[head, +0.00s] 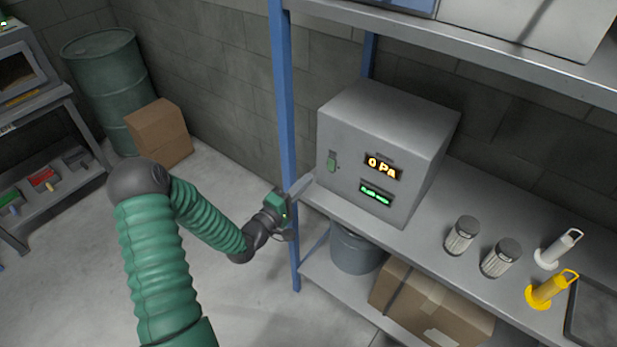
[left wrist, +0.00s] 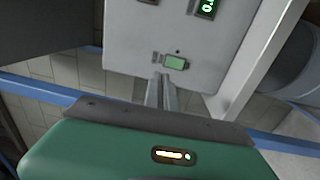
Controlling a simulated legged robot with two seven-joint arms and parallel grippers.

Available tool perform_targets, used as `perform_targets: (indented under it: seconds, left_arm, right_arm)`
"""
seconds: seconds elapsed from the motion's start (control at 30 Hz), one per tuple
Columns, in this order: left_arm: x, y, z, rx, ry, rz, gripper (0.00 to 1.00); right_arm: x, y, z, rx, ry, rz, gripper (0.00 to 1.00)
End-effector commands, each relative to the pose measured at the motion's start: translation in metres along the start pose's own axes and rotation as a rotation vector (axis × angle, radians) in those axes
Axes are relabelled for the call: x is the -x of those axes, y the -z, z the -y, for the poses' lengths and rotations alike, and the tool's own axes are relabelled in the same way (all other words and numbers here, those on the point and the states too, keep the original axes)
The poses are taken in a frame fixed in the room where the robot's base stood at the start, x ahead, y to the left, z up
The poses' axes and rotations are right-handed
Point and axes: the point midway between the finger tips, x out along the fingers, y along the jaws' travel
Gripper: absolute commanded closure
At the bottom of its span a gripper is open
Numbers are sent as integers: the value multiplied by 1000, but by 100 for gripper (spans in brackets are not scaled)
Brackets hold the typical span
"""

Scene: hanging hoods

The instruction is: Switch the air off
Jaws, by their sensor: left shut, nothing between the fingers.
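A grey metal control box (head: 385,150) stands on the shelf. Its front has an amber display (head: 382,167) reading "0 PA", a green-lit display (head: 376,193) below it, and a green switch (head: 331,163) at the left. In the left wrist view the switch (left wrist: 176,62) shows on the box front (left wrist: 150,45). My left gripper (head: 303,184) is shut and empty, at the left edge of the box, just lower left of the switch. In the left wrist view its fingers (left wrist: 161,84) point at the panel beside the switch; I cannot tell whether they touch it. My right gripper is out of view.
A blue shelf post (head: 283,110) stands close behind my left gripper. Two filter canisters (head: 461,236), a white-handled tool (head: 558,249) and a yellow one (head: 551,289) stand right of the box. A bucket (head: 355,250) and a cardboard box (head: 428,305) sit below.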

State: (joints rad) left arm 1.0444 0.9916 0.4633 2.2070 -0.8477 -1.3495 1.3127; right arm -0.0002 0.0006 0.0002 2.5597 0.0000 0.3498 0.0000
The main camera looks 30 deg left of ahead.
Motion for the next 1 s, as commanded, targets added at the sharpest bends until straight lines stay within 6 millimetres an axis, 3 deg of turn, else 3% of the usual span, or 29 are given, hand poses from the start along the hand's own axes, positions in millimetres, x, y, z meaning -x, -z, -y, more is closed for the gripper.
perform_targets:
  seconds: [0.1,0.27,0.8,0.9,1.0]
  left_arm:
    - [23,2,-3,0,1,-4,100]
    - [41,5,-7,3,-1,-4,100]
    - [42,1,-7,-10,10,2,100]
    - [34,-15,9,-126,124,45,100]
    - [30,-42,41,-407,378,146,100]
  right_arm:
    - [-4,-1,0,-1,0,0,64]
    - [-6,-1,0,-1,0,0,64]
    - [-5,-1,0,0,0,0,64]
    - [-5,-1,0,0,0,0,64]
    - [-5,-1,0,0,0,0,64]
